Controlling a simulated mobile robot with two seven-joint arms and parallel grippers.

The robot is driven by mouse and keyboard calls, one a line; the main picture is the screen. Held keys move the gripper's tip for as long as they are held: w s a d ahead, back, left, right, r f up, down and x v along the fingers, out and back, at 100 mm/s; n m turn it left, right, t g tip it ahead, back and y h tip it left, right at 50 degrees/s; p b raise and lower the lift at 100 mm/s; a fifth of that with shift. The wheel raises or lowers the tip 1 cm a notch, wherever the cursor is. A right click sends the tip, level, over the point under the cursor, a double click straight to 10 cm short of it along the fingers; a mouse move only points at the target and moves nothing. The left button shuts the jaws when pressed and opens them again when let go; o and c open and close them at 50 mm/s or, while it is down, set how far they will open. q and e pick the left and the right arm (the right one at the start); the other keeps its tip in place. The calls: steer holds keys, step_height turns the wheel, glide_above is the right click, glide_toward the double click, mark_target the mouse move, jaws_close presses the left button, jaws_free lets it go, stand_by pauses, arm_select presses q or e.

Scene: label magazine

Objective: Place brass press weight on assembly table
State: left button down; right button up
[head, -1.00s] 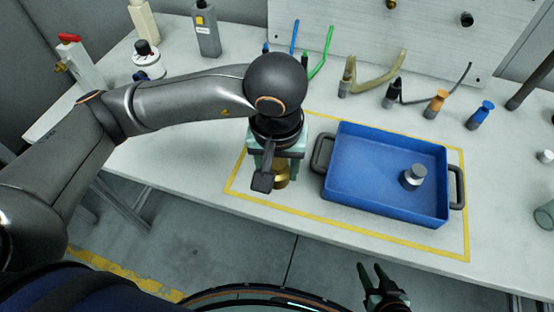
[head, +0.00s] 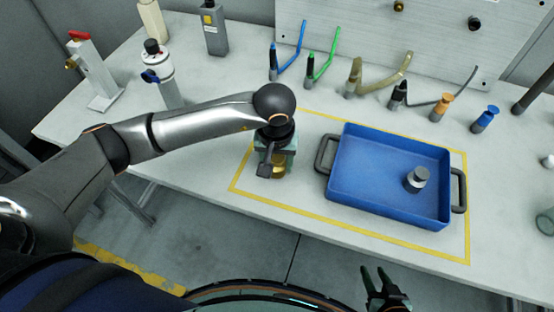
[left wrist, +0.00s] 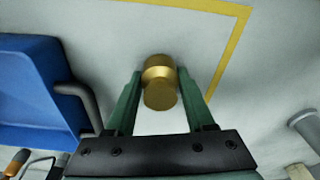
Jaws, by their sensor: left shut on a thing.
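The brass press weight (head: 279,171) is a short gold-coloured cylinder with a narrower waist. My left gripper (head: 273,168) is shut on it over the left part of the yellow-outlined area of the assembly table (head: 215,170). In the left wrist view the brass weight (left wrist: 160,88) sits between the two green fingers of my left gripper (left wrist: 158,92). The weight is low over the table; I cannot tell whether its base touches the surface. My right gripper (head: 374,279) is empty with its fingers apart, in front of the table's edge.
A blue tray (head: 345,190) with dark handles stands right of the weight, holding a grey metal weight (head: 417,179). Several coloured bottles and tubes stand along the back. A white valve device (head: 158,68) stands back left.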

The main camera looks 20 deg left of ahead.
mark_target(276, 163)
arm_select(q)
steer(key=shift+f+b, duration=0.2)
steer(key=shift+b, duration=0.15)
steer(key=shift+c, duration=1.3)
jaws_free()
steer(key=shift+r, duration=0.15)
steer(key=shift+r+p, duration=0.25)
steer(key=shift+p, duration=0.25)
steer(key=r, duration=0.4)
steer(key=s+r, duration=0.1)
steer(key=r, duration=0.6)
steer(key=shift+s+d+r+b, duration=0.2)
steer(key=shift+r+b, duration=0.1)
steer(key=shift+b, duration=0.1)
